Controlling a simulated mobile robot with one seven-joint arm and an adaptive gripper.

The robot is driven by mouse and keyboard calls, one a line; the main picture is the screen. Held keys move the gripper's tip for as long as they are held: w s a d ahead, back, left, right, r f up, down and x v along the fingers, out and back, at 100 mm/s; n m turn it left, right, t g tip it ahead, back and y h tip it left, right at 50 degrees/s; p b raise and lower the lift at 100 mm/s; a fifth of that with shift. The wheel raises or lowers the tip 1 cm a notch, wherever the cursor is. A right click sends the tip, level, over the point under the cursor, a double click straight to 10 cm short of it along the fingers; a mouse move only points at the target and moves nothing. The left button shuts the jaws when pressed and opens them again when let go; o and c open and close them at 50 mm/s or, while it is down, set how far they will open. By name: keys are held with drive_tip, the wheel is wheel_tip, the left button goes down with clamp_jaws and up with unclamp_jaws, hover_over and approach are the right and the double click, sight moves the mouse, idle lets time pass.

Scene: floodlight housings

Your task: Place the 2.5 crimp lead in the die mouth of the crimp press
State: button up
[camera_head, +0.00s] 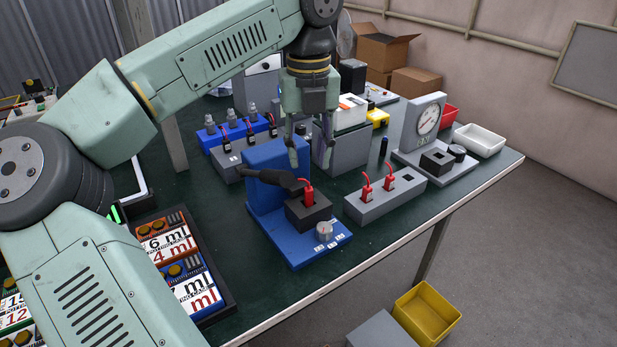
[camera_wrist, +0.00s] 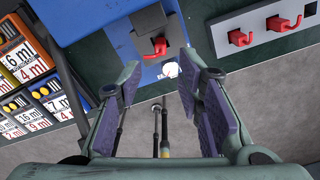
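The blue crimp press (camera_head: 279,172) stands near the table's front edge, with a black lever and a small grey knob on its base. A red lead (camera_head: 308,191) stands upright in the black die block (camera_head: 311,214) of the press. Both also show in the wrist view, the red lead (camera_wrist: 158,46) in the die block (camera_wrist: 152,28). Its size marking cannot be read. My gripper (camera_head: 309,150) is open and empty, above and behind the die block. In the wrist view its fingers (camera_wrist: 160,85) are wide apart, with the lead beyond them and untouched.
A grey holder (camera_head: 409,192) right of the press carries two red leads and an empty socket. A gauge stand (camera_head: 427,128) and a white tray (camera_head: 479,140) are farther right. A grey rack (camera_head: 230,165) with dark pieces stands behind left. Labelled boxes (camera_head: 168,243) lie at left.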

drive_tip(key=shift+r, duration=1.65)
